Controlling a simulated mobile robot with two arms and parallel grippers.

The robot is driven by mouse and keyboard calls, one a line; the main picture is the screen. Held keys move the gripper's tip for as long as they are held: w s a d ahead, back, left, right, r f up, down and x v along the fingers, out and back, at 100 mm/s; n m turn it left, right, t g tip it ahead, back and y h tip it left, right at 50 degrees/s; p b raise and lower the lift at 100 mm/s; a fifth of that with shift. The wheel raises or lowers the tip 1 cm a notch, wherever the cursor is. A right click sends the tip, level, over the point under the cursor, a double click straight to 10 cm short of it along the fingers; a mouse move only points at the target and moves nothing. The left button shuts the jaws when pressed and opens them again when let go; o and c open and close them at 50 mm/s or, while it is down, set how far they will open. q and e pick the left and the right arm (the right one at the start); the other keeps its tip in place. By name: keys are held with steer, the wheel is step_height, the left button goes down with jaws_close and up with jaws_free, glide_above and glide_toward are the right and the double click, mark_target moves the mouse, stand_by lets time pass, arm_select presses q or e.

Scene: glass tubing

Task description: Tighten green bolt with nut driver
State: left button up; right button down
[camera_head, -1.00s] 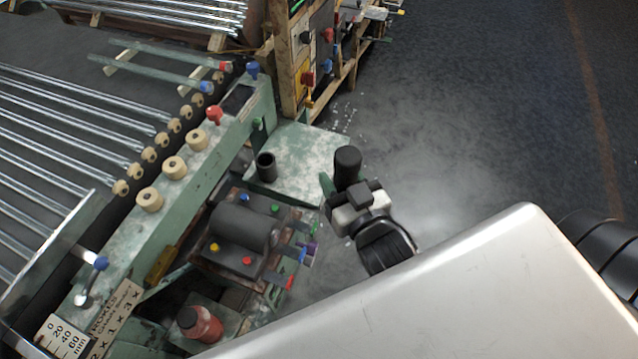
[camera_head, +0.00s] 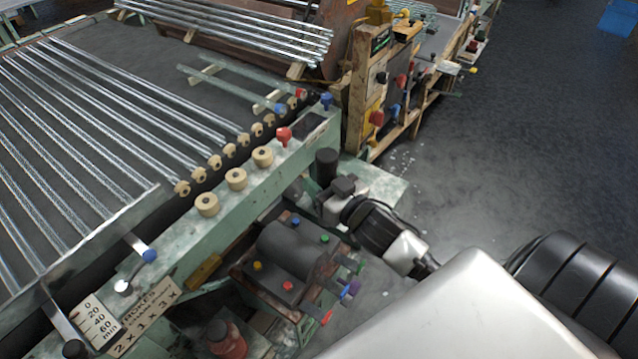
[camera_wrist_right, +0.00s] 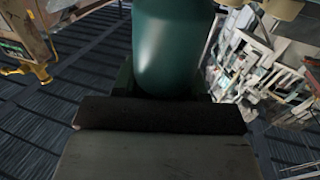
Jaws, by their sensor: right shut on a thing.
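My right gripper (camera_head: 330,194) is shut on the nut driver. In the head view the driver's dark handle (camera_head: 326,160) stands upright above the gripper, over the green plate. In the right wrist view the driver's dark green, rounded body (camera_wrist_right: 180,45) rises from between the fingers. Its lower end is hidden. The green bolt (camera_head: 324,239) is a small green head on top of the brown motor box (camera_head: 272,283), below and left of the gripper in the picture and apart from it. My left gripper is not in view.
Blue (camera_head: 296,221), yellow (camera_head: 257,265) and red (camera_head: 287,286) heads surround the box's dark cylinder (camera_head: 290,249). Several coloured pieces stick out at its right side. The green plate (camera_head: 385,186) lies behind; a green beam with rollers (camera_head: 236,180) runs left. Open floor lies right.

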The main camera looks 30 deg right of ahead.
steer(key=shift+r, duration=0.15)
steer(key=shift+p, duration=0.35)
steer(key=shift+f+b, duration=0.8)
steer(key=shift+f, duration=0.35)
steer(key=shift+f+b, duration=1.15)
steer(key=shift+f, duration=0.8)
steer(key=shift+p, duration=0.5)
steer(key=shift+f+b, duration=0.5)
steer(key=shift+f, duration=0.4)
steer(key=shift+s+f, duration=0.1)
steer(key=shift+f, duration=0.3)
stand_by(1.2)
steer(key=shift+a, duration=0.1)
